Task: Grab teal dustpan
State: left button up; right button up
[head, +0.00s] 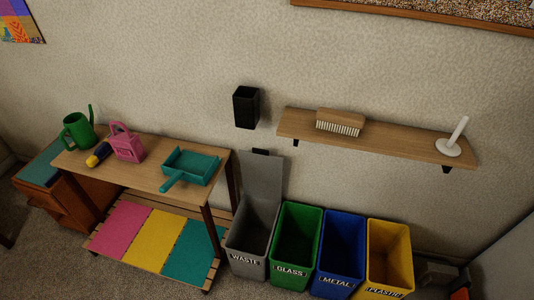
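The teal dustpan (190,165) lies on the right part of a small wooden table (140,178), its handle pointing toward the front left. It sits near the table's right end, with nothing on top of it. Neither of my grippers shows in the head view.
On the table stand a pink watering can (126,145), a green watering can (77,130) and a yellow and dark item (99,154). Bins (293,247) stand to the right. A wall shelf (388,140) holds a brush (340,122) and white holder (449,147).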

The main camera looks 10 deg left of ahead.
aim_at(192, 167)
jog(key=j, duration=1.15)
jog(key=k+j+z, duration=0.15)
jog(key=j, duration=1.05)
